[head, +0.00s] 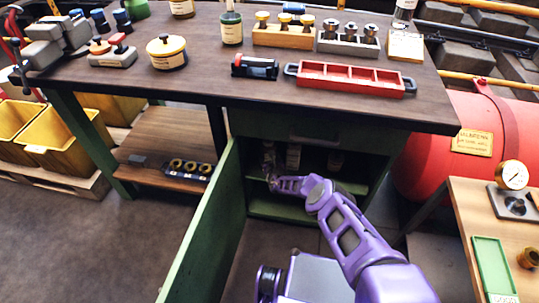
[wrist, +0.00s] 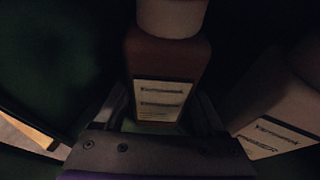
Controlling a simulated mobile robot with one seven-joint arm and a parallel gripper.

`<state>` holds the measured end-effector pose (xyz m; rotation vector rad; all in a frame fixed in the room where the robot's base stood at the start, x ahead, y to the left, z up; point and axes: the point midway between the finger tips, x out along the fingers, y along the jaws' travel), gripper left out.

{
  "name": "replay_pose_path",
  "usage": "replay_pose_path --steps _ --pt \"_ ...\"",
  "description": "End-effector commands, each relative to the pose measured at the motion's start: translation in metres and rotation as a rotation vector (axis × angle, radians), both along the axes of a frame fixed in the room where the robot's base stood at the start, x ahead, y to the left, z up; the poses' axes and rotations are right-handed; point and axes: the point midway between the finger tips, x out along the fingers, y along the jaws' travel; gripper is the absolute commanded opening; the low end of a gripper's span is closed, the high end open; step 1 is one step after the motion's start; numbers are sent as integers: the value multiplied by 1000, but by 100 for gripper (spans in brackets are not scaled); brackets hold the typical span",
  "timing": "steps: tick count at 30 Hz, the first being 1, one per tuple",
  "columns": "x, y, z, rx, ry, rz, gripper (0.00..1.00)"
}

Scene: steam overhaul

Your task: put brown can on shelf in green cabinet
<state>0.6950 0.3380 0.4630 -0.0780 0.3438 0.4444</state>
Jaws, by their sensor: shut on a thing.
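The brown can (wrist: 165,62) has a pale cap and a white label. It stands between the two fingers of my gripper (wrist: 162,112) in the wrist view, and the gripper is shut on it. In the head view my gripper (head: 270,181) reaches into the open green cabinet (head: 325,133) under the bench, at the left of its shelf (head: 353,187). The cabinet interior is dark, and I cannot tell whether the can's base touches the shelf.
A pale labelled container (wrist: 283,105) stands close to the right of the can. The green cabinet door (head: 205,232) hangs open on the left. A red tank (head: 432,140) and a small wooden table (head: 470,215) stand right of the cabinet. The bench top (head: 210,75) holds several items.

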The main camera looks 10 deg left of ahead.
Motion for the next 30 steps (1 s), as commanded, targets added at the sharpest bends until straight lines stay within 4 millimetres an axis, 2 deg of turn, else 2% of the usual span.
replay_pose_path --steps 1,2,6,14,19,30 --pt "1 0 2 1 -3 -1 0" --pt "0 0 0 0 0 0 76" --pt "0 0 0 0 0 0 100" --pt "-1 -1 1 -1 0 0 100" --pt "-9 -5 8 -1 2 1 100" --pt "-62 -30 30 1 5 0 100"
